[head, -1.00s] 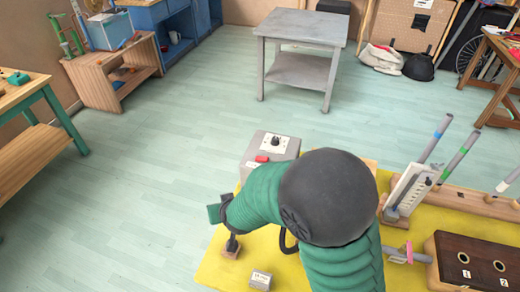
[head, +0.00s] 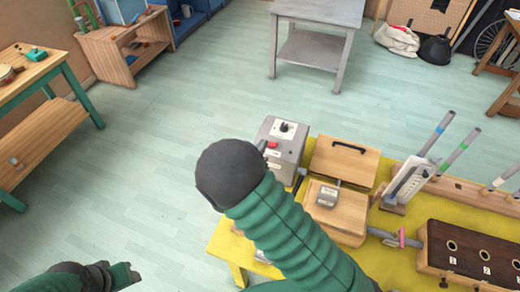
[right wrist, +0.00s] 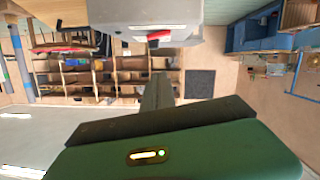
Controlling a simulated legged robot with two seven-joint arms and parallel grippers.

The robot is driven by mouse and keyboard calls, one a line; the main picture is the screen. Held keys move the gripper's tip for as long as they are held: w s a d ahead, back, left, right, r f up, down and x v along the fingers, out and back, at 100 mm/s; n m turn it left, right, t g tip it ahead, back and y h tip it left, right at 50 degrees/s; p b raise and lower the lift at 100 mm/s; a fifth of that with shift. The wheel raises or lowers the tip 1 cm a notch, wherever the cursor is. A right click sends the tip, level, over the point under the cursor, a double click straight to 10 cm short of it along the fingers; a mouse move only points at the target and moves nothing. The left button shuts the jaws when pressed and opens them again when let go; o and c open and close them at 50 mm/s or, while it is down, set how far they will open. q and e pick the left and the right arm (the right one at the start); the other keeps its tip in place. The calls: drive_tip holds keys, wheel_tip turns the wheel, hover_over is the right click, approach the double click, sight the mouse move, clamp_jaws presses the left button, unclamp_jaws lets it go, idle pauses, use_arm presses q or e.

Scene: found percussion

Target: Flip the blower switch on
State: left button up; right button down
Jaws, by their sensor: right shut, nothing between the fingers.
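The grey blower box (head: 290,148) stands at the far left end of the yellow table.
Right of the box are a wooden box with a lid (head: 342,162), a small metal block (head: 327,196), a slanted slider panel (head: 408,182) and a dark board with numbered holes (head: 470,250). Open floor (head: 190,110) lies left of the yellow table.

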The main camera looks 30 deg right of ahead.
hover_over(270, 151)
drive_tip(key=shift+w+a+f, duration=0.15)
drive_tip(key=shift+w+f, duration=0.2)
drive_tip(key=shift+f, duration=0.4)
drive_tip(key=f, duration=0.2)
drive_tip(key=shift+s+f+p, duration=0.25)
drive_tip(key=shift+f+p, duration=0.1)
drive_tip(key=shift+s+f, duration=0.1)
drive_tip(key=shift+f, duration=0.5)
